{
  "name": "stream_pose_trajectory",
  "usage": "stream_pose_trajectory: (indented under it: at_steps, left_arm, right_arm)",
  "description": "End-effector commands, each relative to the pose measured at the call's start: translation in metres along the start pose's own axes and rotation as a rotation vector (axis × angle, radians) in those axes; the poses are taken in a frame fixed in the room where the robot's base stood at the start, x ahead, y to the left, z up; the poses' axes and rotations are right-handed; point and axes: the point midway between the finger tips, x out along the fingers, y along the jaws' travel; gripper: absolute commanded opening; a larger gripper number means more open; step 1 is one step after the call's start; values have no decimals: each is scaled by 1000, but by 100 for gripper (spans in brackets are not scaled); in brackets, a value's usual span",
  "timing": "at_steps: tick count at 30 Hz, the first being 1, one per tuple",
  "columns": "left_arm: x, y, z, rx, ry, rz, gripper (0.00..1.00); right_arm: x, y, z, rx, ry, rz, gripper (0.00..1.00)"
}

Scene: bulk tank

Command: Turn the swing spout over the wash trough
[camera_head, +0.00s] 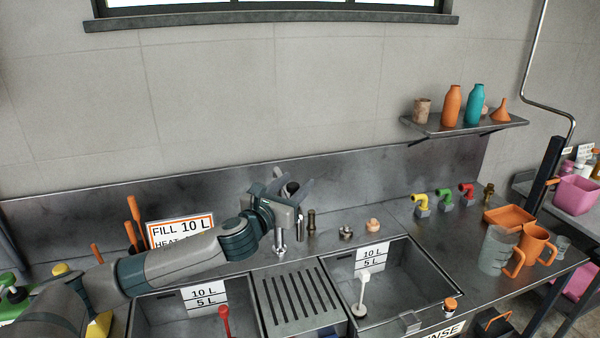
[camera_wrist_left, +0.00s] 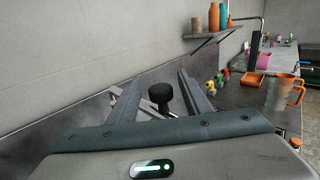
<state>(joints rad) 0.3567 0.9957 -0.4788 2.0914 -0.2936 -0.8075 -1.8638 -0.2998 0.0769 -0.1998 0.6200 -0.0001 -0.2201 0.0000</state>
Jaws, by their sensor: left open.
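The swing spout (camera_head: 281,243) is a chrome post behind the grey draining grid between two basins, mostly hidden by my left gripper (camera_head: 291,190). In the left wrist view, my left gripper (camera_wrist_left: 158,92) is open with a black knob (camera_wrist_left: 160,95) between its fingers; I cannot tell whether they touch it. The spout's outlet direction is hard to tell. The left basin (camera_head: 255,300) holds a red-handled stopper and is partly hidden by my arm; its front label is out of view. The right basin (camera_head: 432,262) has a white stopper and a front label ending "NSE". My right gripper is not in view.
A "FILL 10 L" sign (camera_head: 182,230) stands behind my left arm. Small metal fittings (camera_head: 346,233) sit behind the right basin. Yellow, green and red taps (camera_head: 445,198), an orange tray and jugs (camera_head: 497,250) are to the right. A shelf (camera_head: 465,126) with bottles hangs above.

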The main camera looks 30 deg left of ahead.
Motion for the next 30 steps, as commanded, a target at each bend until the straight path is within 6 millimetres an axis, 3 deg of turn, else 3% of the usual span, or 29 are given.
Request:
stream_pose_trajectory:
  at_steps: [9, 20, 25, 26, 30]
  left_arm:
    - [29, 0, 0, 0, 0, 0, 45]
    - [31, 0, 0, 0, 0, -1, 45]
    - [31, 0, 0, 0, 0, -1, 4]
    - [31, 0, 0, 0, 0, -1, 0]
    - [31, 0, -1, 0, 0, -1, 0]
  right_arm:
    - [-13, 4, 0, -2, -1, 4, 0]
    - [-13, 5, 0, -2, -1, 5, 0]
    - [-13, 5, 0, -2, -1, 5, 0]
    - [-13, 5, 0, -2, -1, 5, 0]
    - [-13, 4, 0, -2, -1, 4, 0]
